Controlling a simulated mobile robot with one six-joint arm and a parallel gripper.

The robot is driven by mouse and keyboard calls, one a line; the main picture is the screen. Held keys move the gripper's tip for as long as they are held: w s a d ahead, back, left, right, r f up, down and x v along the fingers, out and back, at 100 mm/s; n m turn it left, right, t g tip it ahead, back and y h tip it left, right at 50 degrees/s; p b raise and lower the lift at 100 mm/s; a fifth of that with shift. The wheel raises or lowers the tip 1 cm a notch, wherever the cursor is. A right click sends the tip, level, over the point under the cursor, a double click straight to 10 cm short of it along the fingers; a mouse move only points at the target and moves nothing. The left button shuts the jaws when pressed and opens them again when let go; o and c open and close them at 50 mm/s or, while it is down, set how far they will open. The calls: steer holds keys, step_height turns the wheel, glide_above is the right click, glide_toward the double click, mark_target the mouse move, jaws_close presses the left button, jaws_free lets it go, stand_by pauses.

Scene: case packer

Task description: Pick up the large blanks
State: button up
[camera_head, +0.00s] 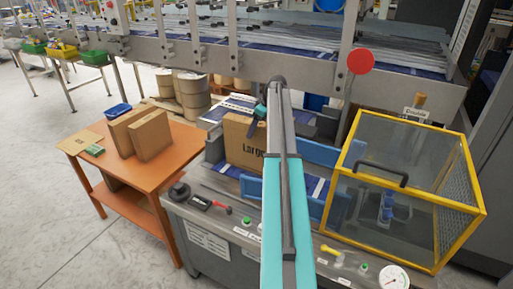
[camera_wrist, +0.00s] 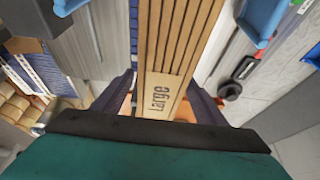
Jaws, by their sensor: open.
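The large blanks are a stack of flat brown cardboard marked "Large" (camera_head: 240,150), standing upright on the machine in the middle of the head view. In the wrist view the edges of the large blanks (camera_wrist: 180,35) show as several parallel strips, with the "Large" print below them. My gripper (camera_wrist: 162,100) is open, with one dark finger on each side of the blanks. I cannot tell whether either finger touches them. In the head view my gripper (camera_head: 259,112) is at the top of the blanks, partly hidden by my arm.
An orange table (camera_head: 150,163) on the left carries brown cartons (camera_head: 152,135) and a blue tray (camera_head: 118,110). A yellow-framed clear guard (camera_head: 405,175) stands close on the right. Blue side plates (camera_head: 310,152) flank the blanks. A conveyor frame (camera_head: 270,62) crosses behind.

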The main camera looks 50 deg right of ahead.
steer(key=x, duration=0.2)
steer(key=shift+w+f+p, duration=0.15)
steer(key=shift+f+p, duration=0.2)
steer(key=shift+c, duration=0.2)
steer(key=shift+r, duration=0.1)
jaws_close()
